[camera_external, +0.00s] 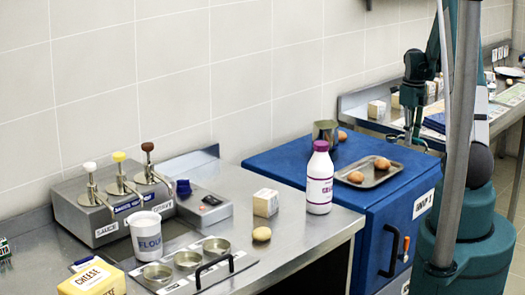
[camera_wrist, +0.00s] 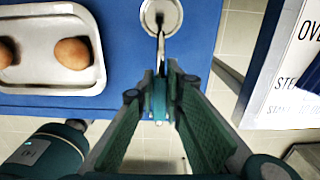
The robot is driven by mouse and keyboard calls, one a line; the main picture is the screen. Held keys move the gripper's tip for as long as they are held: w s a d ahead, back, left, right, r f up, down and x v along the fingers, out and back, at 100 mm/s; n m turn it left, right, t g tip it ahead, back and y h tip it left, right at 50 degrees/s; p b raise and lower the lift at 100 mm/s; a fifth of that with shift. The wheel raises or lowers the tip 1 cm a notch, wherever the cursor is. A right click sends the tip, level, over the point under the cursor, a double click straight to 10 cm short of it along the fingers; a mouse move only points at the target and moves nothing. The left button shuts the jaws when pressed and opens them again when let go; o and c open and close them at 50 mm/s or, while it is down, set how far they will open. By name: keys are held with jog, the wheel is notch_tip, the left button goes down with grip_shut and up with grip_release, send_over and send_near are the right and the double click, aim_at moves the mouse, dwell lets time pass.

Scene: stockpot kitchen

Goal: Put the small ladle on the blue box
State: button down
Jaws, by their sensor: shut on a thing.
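My gripper (camera_wrist: 158,112) is shut on the handle of a small metal ladle (camera_wrist: 160,14). The round bowl of the ladle points away from the fingers and shows against the blue top. The blue box (camera_external: 290,158) is a large blue cabinet with a black handle, right of the steel counter. Its blue top also shows in the wrist view (camera_wrist: 203,38). In the external view my gripper (camera_external: 409,142) hangs beyond the tray, near the gap before the far counter.
A metal tray (camera_external: 397,169) with two eggs lies on the blue top; it is left of the ladle in the wrist view (camera_wrist: 100,77). Tiled floor lies below my gripper.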

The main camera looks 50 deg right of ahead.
aim_at(408, 159)
jog(key=shift+f, duration=0.3)
jog(key=shift+f, duration=1.9)
jog(key=shift+f+b, duration=0.2)
jog(key=shift+b, duration=0.2)
jog(key=c, duration=2.4)
grip_release()
jog(key=shift+r, duration=0.1)
jog(key=shift+r, duration=0.1)
jog(key=shift+r+p, duration=0.75)
jog(key=shift+r, duration=5.3)
